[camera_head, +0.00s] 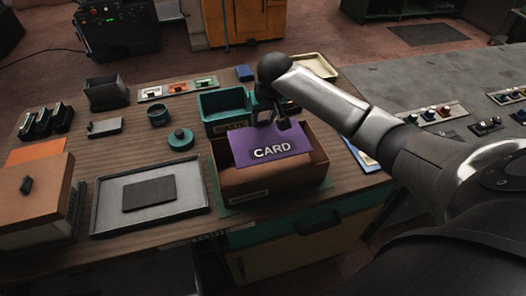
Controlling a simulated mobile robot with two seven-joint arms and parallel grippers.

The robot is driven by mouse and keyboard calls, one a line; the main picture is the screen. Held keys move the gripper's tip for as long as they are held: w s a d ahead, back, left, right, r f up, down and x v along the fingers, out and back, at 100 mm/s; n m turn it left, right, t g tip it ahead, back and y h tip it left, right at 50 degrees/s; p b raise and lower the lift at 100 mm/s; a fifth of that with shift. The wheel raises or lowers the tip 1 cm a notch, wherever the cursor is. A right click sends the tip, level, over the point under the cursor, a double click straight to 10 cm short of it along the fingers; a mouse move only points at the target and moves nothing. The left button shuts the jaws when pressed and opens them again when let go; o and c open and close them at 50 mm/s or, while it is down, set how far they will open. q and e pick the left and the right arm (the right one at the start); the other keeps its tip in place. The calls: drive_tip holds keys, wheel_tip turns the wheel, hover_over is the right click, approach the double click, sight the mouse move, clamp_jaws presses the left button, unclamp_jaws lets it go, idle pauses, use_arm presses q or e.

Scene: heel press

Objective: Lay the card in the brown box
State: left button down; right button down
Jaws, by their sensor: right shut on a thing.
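The card (264,145) is a flat purple sheet with "CARD" on it. My right gripper (279,122) is shut on its upper edge. The card is tilted over the open brown box (268,179), covering part of its inside. I cannot tell whether the card touches the box floor or walls. The brown box sits at the front right of the wooden table and has a small label on its front wall. My left gripper is not in view.
A teal bin (222,107) labelled "WASTE" stands right behind the box. A grey tray (110,215) with a dark slab (149,194) lies to its left. A lidded brown box (38,200) is at far left. A teal round lidded piece (181,139) stands between.

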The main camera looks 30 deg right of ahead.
sight(267, 137)
wheel_tip(267, 137, down, 8)
drive_tip(key=shift+f+b, duration=0.2)
drive_tip(key=shift+b, duration=0.2)
drive_tip(key=shift+f+b, duration=0.4)
drive_tip(key=shift+f, duration=1.8)
drive_tip(key=shift+f, duration=0.15)
drive_tip(key=shift+c, duration=2.1)
unclamp_jaws()
drive_tip(key=shift+s+r, duration=0.1)
drive_tip(key=shift+r, duration=0.5)
drive_tip(key=p+v, duration=0.2)
drive_tip(key=v, duration=0.9)
drive_tip(key=shift+s+a+p, duration=0.1)
drive_tip(key=shift+s+p, duration=0.05)
drive_tip(key=shift+p, duration=0.25)
